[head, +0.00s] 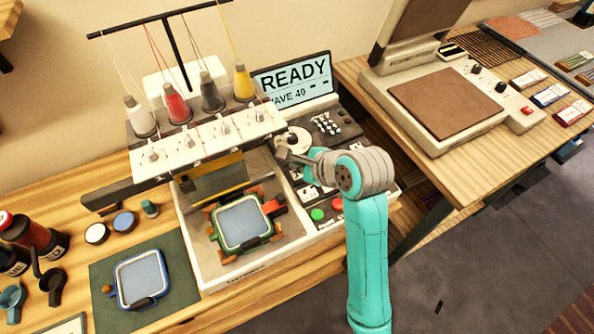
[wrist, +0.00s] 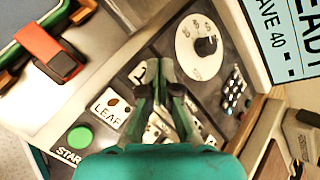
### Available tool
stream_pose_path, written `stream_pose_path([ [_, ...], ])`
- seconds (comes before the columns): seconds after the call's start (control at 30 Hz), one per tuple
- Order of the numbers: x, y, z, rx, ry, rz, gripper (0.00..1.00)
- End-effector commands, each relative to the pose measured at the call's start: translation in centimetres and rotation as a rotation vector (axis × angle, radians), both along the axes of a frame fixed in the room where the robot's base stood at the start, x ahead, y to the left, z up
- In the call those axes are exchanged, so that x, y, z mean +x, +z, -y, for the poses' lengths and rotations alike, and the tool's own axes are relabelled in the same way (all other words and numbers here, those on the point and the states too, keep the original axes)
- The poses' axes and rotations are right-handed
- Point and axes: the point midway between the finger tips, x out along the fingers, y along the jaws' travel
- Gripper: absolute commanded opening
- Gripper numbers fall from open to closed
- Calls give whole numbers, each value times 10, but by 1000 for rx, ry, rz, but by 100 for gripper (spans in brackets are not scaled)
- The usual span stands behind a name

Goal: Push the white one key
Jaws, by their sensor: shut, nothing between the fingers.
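The white one key (wrist: 138,73), marked "1", sits on the dark control panel in the wrist view, just left of my fingertips. My gripper (wrist: 158,70) is shut and empty, pointing down over the panel. Its fingers cover part of the panel and other white keys below the tips. I cannot tell whether the tips touch the one key. In the head view my gripper (head: 283,155) is over the panel, right of the thread stand, and the one key cannot be made out there.
A white dial (wrist: 200,45) and a small keypad (wrist: 232,95) lie right of my gripper. A LEAF key (wrist: 108,109) and green start button (wrist: 79,137) lie left. The screen (head: 293,78) reads READY. A green hoop (head: 242,223) sits in the machine.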

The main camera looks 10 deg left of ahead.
Motion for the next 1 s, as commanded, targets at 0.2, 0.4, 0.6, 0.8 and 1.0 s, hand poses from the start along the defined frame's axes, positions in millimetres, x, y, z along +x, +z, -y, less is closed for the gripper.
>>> stream_pose_path([
  [0.2, 0, 6, 0, 1, 1, 2, 0],
  [0.4, 1, 23, 0, 1, 1, 4, 0],
  [0.6, 1, 40, 0, 1, 0, 2, 0],
  [0.8, 0, 56, 0, 1, 0, 2, 0],
  [1.0, 0, 61, 0, 0, -1, 1, 0],
])
